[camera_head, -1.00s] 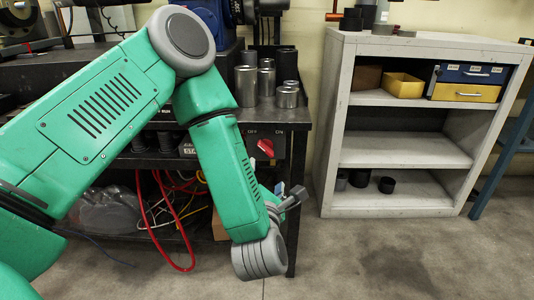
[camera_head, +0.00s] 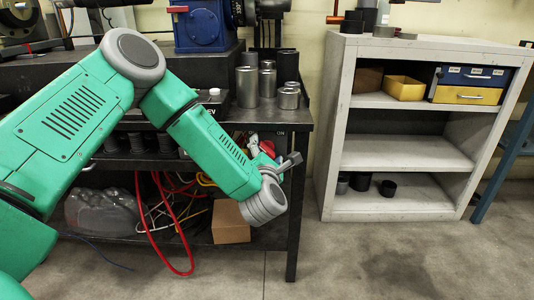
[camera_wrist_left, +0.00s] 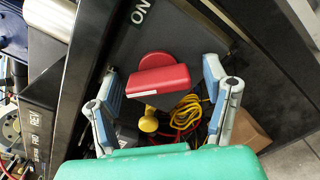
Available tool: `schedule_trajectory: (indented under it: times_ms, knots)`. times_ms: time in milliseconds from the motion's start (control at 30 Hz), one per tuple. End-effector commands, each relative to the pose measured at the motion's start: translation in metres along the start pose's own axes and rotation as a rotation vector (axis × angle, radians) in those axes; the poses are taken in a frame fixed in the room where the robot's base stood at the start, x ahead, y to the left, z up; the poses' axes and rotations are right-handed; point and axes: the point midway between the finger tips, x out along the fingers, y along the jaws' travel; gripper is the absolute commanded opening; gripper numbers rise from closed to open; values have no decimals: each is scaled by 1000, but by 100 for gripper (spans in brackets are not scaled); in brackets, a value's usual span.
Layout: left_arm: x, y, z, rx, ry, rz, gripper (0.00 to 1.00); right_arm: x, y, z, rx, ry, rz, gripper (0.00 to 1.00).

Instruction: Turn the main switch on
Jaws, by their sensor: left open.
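The main switch is a red rotary knob with a bar handle on a dark panel at the bench's front right edge. In the left wrist view the red switch (camera_wrist_left: 158,80) shows clearly, with the "ON" label (camera_wrist_left: 141,12) beyond it. In the head view the switch (camera_head: 268,148) is mostly hidden by my left gripper (camera_head: 276,160). My left gripper (camera_wrist_left: 163,82) is open, with one finger on each side of the handle. Gaps show between the fingers and the handle; I see no clear contact. My right gripper is not in view.
The dark workbench (camera_head: 293,215) holds metal cylinders (camera_head: 247,87) and a blue machine (camera_head: 200,25). Cables (camera_head: 165,225) and a cardboard box (camera_head: 230,222) lie beneath. A grey shelf unit (camera_head: 400,152) stands to the right. The floor in front of it is clear.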

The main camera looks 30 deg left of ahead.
Motion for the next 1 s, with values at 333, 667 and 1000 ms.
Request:
schedule_trajectory:
  times_ms: [333,667,1000]
  knots:
    - [0,0,0,0,0,0,19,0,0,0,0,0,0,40]
    - [-1,-1,1,27,-1,-3,19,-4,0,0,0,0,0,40]
    - [-1,0,3,230,-2,-6,19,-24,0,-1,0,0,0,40]
